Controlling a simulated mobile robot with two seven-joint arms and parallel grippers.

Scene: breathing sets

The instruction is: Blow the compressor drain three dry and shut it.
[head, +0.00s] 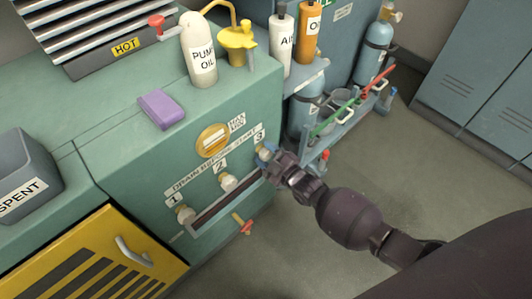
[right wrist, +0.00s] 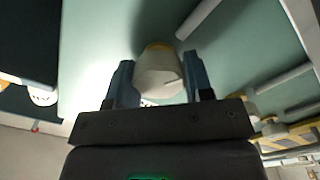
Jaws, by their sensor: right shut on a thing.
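The green compressor cabinet (head: 140,185) has a strip lettered "DRAIN BEFORE START" and three drains numbered 1, 2 and 3. Drain three is the rightmost; its pale knob is mostly covered by my right gripper (head: 268,154) in the head view. In the right wrist view the pale knob of drain three (right wrist: 160,75) sits between the two blue fingers, and the right gripper (right wrist: 158,85) is shut on it. Drain one (head: 185,214) and drain two (head: 228,182) show pale knobs at the left. Whether drain three is open cannot be told. My left gripper is out of view.
A dark trough (head: 222,199) runs below the drains, with a red-handled valve (head: 244,225) beneath it.

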